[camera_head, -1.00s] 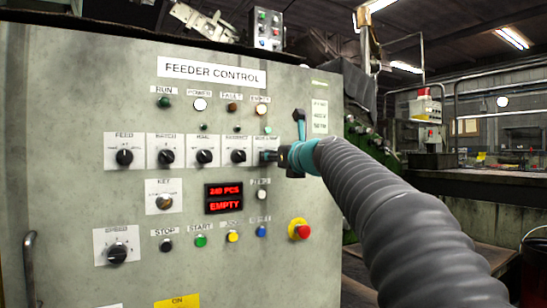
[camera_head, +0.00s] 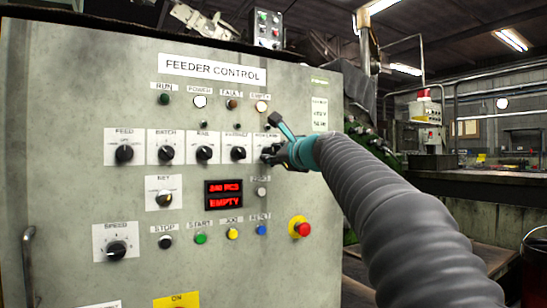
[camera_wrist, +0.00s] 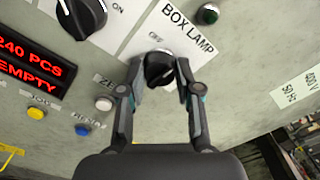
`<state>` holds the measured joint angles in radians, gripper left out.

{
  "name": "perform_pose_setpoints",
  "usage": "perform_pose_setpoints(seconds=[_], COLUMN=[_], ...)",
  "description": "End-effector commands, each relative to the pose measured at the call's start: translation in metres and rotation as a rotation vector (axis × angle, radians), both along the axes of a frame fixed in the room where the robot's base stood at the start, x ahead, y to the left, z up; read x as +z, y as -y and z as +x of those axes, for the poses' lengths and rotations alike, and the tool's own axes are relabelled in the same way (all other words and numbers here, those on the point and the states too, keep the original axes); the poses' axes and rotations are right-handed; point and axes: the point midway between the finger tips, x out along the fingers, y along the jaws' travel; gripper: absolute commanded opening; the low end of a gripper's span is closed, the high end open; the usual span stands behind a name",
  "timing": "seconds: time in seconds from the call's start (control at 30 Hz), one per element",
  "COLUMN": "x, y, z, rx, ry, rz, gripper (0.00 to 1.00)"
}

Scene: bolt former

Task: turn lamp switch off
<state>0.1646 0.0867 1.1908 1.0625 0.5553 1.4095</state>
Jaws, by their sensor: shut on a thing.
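The box lamp switch is a black rotary knob (camera_wrist: 159,68) on a white plate marked BOX LAMP, with a small OFF mark beside it in the wrist view. My gripper (camera_wrist: 161,74) is shut on this knob, one fingertip on each side. In the head view my gripper (camera_head: 273,153) is at the right end of the row of knobs and mostly hides the switch. The knob's exact pointer angle is hard to read.
The feeder control panel (camera_head: 75,185) holds neighbouring black knobs (camera_head: 238,153), a red display (camera_head: 224,194), several push buttons and a red emergency button (camera_head: 299,228) below my gripper.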

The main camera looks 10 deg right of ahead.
Motion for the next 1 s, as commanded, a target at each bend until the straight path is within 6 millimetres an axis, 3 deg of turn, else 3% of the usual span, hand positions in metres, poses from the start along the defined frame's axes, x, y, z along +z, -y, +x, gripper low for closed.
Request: perform_pose_setpoints(seconds=[0.6, 1.0], x=[-0.0017, -0.0016], y=[-0.0001, -0.0002], z=[0.0001, 0.0004], rx=[0.000, 0.001], ry=[0.175, 0.243], rz=[-0.539, -0.754], gripper=[0.00, 0.00])
